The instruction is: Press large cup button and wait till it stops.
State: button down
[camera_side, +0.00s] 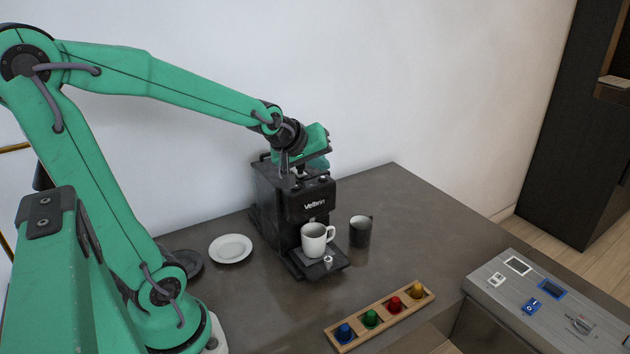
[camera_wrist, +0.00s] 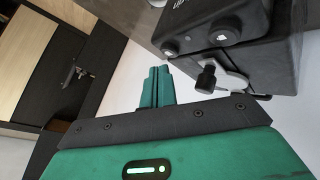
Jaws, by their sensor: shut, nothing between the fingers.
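The black coffee machine (camera_side: 309,205) stands on the dark counter, and part of it fills the upper right of the wrist view (camera_wrist: 265,45). Two round buttons show near its front top edge, one (camera_wrist: 170,48) nearer my fingers and another (camera_wrist: 222,37) farther along. Their icons are too small to read. A white cup (camera_side: 313,240) stands upright on the drip tray under the spout. My gripper (camera_wrist: 155,75) is shut and empty, with its fingers together beside the machine in the wrist view. In the side view it hangs over the machine's top; contact with a button cannot be told.
A dark cup (camera_side: 360,232) stands right of the machine. A white plate (camera_side: 231,248) and a dark plate (camera_side: 185,263) lie left. A wooden tray (camera_side: 340,337) holds several coloured capsules in front. A grey panel with switches (camera_side: 545,305) is at right.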

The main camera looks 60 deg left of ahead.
aim_at(320, 182)
jog(key=shift+d+f, duration=0.1)
jog(key=shift+f, duration=0.65)
dwell(1.6)
jog(key=shift+r, duration=0.75)
jog(key=shift+r, duration=0.2)
jog(key=shift+r, duration=2.35)
jog(key=s+d+f+m+g+h, duration=0.1)
jog(key=s+d+f+m, duration=0.1)
jog(key=s+d+m, duration=0.3)
jog(key=s+d+f+m+g+h, duration=0.1)
jog(key=s+d+m+g, duration=0.1)
jog(key=s+d+m, duration=0.4)
jog(key=s, duration=0.4)
jog(key=shift+f+m+h, duration=0.3)
jog(key=shift+f, duration=0.05)
